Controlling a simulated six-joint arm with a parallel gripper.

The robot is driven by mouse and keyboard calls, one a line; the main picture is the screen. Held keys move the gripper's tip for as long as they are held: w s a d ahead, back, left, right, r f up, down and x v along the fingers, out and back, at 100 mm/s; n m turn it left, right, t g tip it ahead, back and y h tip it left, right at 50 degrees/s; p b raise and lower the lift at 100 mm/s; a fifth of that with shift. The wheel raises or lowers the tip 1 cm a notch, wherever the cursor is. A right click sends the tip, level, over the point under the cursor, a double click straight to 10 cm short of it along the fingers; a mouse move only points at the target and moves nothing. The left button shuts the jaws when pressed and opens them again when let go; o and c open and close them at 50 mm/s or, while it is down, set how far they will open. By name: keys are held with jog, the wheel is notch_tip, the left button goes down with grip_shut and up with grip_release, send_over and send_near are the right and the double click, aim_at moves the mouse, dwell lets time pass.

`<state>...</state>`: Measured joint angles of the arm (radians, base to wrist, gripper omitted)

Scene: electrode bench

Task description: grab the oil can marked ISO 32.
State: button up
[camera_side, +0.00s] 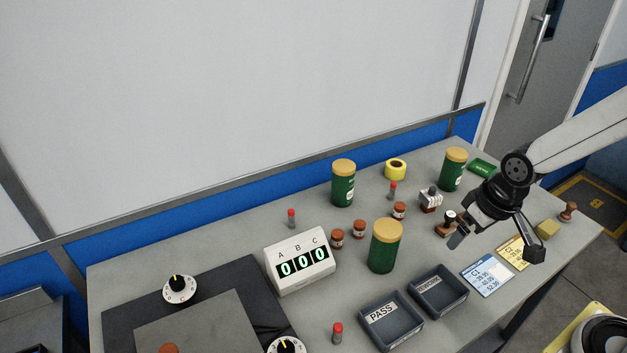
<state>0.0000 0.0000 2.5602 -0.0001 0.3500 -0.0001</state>
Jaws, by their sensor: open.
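Three green cans with yellow-tan lids stand upright on the grey bench: a back left can (343,183), a back right can (453,169) and a front can (384,246). Parts of pale labels show on the two back cans, too small to read. No label shows on the front can, so I cannot tell which is ISO 32. My gripper (495,247) is open and empty at the right, its fingers spread and pointing down. It is right of the front can and in front of the back right can, apart from both.
PASS tray (365,341) and another dark tray (464,299) lie in front. A blue card (487,276) and yellow card (512,252) lie near my gripper. Stamps, small brown jars (337,239), yellow tape (395,169) and a counter box (299,262) stand around the cans.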

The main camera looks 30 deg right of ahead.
jog(key=m+t+y, duration=0.4)
jog(key=m+y, duration=0.7)
jog(key=m, duration=1.3)
send_near(397, 227)
jog(key=a, duration=0.1)
jog(key=a+f, duration=0.1)
jog(key=w+a+f, duration=0.1)
jog(key=shift+a+f, duration=0.1)
jog(key=shift+a, duration=0.25)
jog(key=shift+w+a+f+m+t, duration=0.15)
jog(key=shift+w+a+f, duration=0.05)
jog(key=shift+w+a, duration=0.25)
jog(key=shift+w+a+f+m+t, duration=0.15)
jog(key=shift+w+a+f, duration=0.15)
jog(key=shift+w, duration=0.2)
jog(key=shift+a, duration=0.1)
